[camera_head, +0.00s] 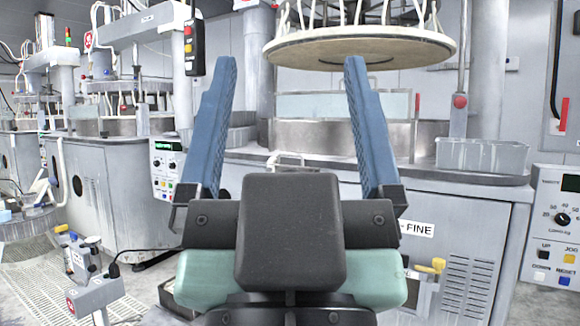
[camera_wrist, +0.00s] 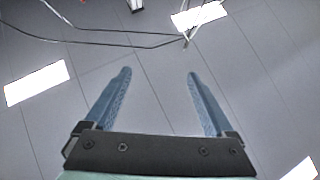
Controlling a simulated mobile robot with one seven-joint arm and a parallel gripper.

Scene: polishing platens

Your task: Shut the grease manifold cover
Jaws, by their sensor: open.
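My gripper (camera_head: 290,62) fills the middle of the head view. Its two blue fingers point up and stand wide apart with nothing between them. In the wrist view the open gripper (camera_wrist: 160,73) is also empty, against the ceiling. I cannot make out the grease manifold cover for certain. A small fitting with a yellow knob (camera_head: 437,265) shows low on the front of the grey machine cabinet (camera_head: 470,225), just right of my gripper's body, which partly hides this area. Whether that fitting belongs to the manifold is unclear.
A round platen (camera_head: 360,46) hangs above the machine. A clear bin (camera_head: 482,154) stands on its ledge, and a control panel (camera_head: 560,225) is at the right. More polishing machines (camera_head: 105,175) line the left. A small post-mounted box (camera_head: 96,293) stands low at the left.

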